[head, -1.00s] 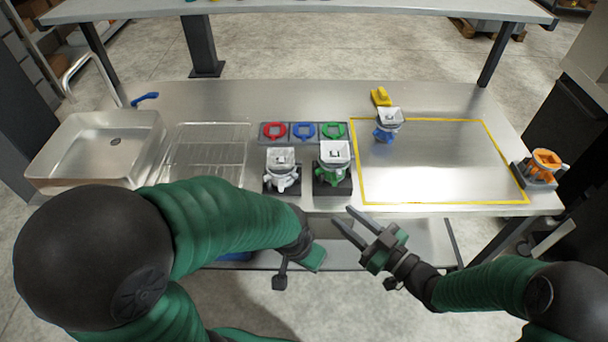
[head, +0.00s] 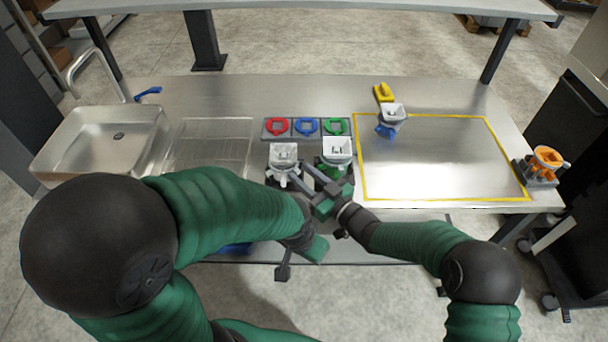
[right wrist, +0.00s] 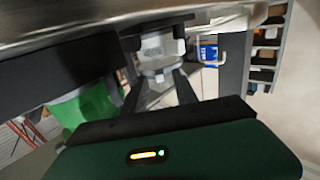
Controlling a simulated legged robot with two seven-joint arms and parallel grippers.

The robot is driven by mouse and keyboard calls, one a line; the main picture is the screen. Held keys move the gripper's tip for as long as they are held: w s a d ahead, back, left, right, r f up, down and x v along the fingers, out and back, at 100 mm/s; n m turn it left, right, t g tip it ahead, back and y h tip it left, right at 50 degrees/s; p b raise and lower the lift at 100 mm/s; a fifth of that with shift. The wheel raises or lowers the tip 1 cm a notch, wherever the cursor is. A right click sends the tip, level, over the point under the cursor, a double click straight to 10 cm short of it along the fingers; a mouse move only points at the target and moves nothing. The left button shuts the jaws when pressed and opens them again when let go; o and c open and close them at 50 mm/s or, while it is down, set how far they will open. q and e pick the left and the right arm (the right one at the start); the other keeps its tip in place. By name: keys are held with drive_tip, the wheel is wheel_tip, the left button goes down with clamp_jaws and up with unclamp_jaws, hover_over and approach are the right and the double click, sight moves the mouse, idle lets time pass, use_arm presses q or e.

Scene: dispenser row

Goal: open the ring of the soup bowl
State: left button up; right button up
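Two white-topped dispensers stand side by side near the counter's front edge: one with a white body (head: 284,157) and one with a green body (head: 337,152). No label shows which is the soup bowl, and no ring can be made out clearly. My right gripper (head: 298,171) is open, its fingers reaching toward the white-bodied one. In the right wrist view, the fingers stand apart on either side of the white dispenser's lower part (right wrist: 158,66); contact cannot be told. My left gripper (head: 315,250) hangs in front of the counter, its fingers not clearly visible.
Red (head: 277,127), blue (head: 306,126) and green (head: 335,126) pieces lie in a rack behind.

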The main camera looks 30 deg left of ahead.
clamp_jaws()
drive_tip(key=shift+w+n+g+b, duration=0.35)
drive_tip(key=shift+n+g+b, duration=0.05)
drive_tip(key=shift+g+b, duration=0.2)
drive_tip(key=shift+d, duration=0.1)
unclamp_jaws()
